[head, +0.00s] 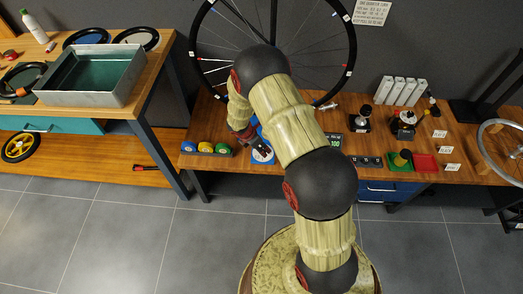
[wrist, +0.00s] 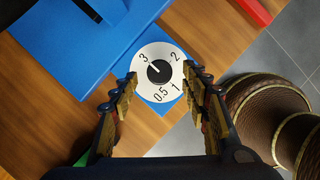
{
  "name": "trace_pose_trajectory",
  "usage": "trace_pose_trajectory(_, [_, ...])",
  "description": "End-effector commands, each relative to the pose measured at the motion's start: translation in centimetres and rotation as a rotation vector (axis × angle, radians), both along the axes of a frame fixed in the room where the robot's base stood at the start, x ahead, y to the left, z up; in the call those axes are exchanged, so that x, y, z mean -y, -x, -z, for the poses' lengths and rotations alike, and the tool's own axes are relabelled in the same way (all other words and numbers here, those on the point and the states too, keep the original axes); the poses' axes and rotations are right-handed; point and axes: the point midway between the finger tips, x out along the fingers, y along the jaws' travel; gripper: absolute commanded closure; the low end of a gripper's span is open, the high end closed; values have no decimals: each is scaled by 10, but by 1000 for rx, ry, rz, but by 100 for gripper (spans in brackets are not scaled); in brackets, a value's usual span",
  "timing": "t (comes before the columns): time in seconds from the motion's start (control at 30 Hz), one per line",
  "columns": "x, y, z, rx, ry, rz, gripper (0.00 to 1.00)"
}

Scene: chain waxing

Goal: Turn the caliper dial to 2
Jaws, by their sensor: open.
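The caliper dial (wrist: 172,87) is a white disc marked 3, 2, 1 and 0.5. Its black centre knob (wrist: 159,72) has a small light mark pointing up-left, roughly toward the 3. The dial sits at the corner of a blue body (wrist: 90,40) on the wooden bench. In the head view the white dial (head: 262,156) shows near the bench's front edge, partly behind my arm. My gripper (wrist: 166,85) is open, with one finger on each side of the dial in the picture. I cannot tell whether the fingers touch it. The knob between them is not gripped.
Several coloured round items (head: 205,149) stand left of the dial. A bicycle wheel (head: 335,50) stands behind my arm. A green tray (head: 398,162) and a red tray (head: 425,163) lie to the right. A metal basin (head: 130,85) is on the left bench.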

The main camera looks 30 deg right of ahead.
Motion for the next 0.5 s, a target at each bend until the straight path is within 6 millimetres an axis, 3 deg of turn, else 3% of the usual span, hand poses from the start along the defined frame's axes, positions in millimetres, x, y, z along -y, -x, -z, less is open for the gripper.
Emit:
trace_pose_trajectory(0.13, [7,-2,17,1,1,1,54])
trace_pose_trajectory(0.4, [8,-2,18,1,1,1,54])
trace_pose_trajectory(0.5, [8,-2,18,1,1,1,58])
